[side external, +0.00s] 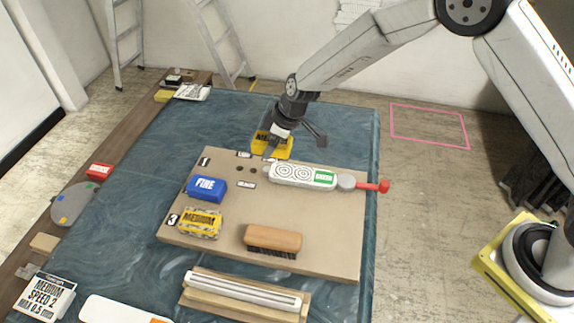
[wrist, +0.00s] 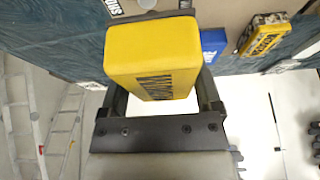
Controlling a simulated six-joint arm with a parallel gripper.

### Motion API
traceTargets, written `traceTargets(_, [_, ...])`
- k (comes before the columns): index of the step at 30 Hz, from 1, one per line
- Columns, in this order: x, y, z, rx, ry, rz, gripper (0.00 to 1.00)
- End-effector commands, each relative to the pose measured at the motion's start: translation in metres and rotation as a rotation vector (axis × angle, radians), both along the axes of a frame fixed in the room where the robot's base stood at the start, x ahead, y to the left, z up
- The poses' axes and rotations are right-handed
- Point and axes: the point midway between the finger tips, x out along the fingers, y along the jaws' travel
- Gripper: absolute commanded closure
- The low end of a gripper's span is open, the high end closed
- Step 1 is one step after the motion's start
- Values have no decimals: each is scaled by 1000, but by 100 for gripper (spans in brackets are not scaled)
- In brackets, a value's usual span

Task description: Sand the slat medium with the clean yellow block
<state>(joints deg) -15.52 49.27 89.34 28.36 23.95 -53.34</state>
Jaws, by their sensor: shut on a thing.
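A clean yellow block (side external: 284,150) is in my gripper (side external: 275,140) at the back edge of the tan board. In the wrist view the yellow block (wrist: 150,50) fills the space between the two fingers of my gripper (wrist: 158,85), with dark lettering on its side. I cannot tell whether it touches the board. A second yellow block (side external: 201,222), with dark marks over its lettering, sits at the board's left front near a "3" label; it also shows in the wrist view (wrist: 264,36). The pale slat (side external: 243,291) lies in a wooden holder at the front, away from my gripper.
The tan board (side external: 220,176) carries a blue block (side external: 206,188), a wooden brush (side external: 272,240) and a white tool (side external: 303,175) with a red-ended handle. A card reading "MEDIUM SPEED 2 MAX 0.5 mm" (side external: 44,296) stands front left.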

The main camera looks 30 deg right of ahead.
Motion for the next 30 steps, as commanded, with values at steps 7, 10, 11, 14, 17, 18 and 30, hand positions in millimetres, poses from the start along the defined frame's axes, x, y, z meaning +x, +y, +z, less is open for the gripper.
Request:
traceTargets(7, [13,-6,-3,-8,-1,-4,65])
traceTargets(10, [13,-6,-3,-8,-1,-4,65])
traceTargets(11, [13,-6,-3,-8,-1,-4,65])
traceTargets(14, [13,-6,-6,-8,1,-3,65])
traceTargets(17, [12,-6,-12,-8,2,-2,65])
traceTargets(18, [12,-6,-15,-8,2,-3,65])
traceTargets(30, [12,-6,-50,-8,1,-3,65])
